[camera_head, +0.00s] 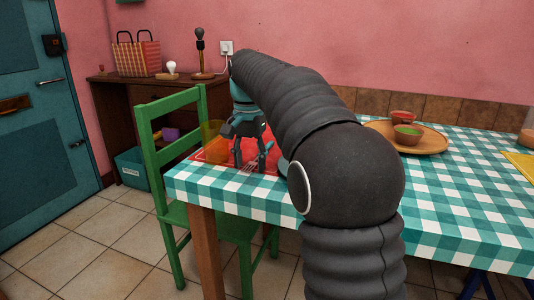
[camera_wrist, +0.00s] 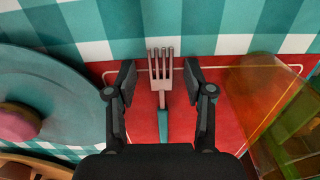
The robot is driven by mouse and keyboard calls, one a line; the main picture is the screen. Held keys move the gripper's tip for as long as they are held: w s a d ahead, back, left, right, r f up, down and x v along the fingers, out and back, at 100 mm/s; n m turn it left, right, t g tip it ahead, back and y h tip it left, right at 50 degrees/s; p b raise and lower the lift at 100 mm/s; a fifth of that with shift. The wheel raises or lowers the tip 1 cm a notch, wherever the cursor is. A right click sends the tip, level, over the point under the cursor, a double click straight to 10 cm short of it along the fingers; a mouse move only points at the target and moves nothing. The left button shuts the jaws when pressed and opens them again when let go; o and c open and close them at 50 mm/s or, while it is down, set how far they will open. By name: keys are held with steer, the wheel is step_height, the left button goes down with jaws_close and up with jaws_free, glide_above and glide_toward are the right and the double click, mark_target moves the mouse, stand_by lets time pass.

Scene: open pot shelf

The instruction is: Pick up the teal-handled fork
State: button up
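The teal-handled fork (camera_wrist: 161,75) lies on a red mat (camera_wrist: 222,78) in the wrist view, its metal tines pointing up the picture and its teal handle toward my gripper. My gripper (camera_wrist: 160,82) is open, with one finger on each side of the fork and a gap to it on both sides. In the head view my gripper (camera_head: 250,153) is low over the red mat at the table's left end. Part of the fork (camera_head: 252,165) shows beside the fingers there. The end of the handle is hidden by my gripper in the wrist view.
A teal plate (camera_wrist: 50,95) with a pink item (camera_wrist: 18,125) is left of the fork. A clear orange cup (camera_wrist: 268,92) stands to the right. The checked table (camera_head: 460,190) holds a round tray (camera_head: 440,143) with bowls. A green chair (camera_head: 150,150) stands close by.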

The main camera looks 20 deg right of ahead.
jaws_close()
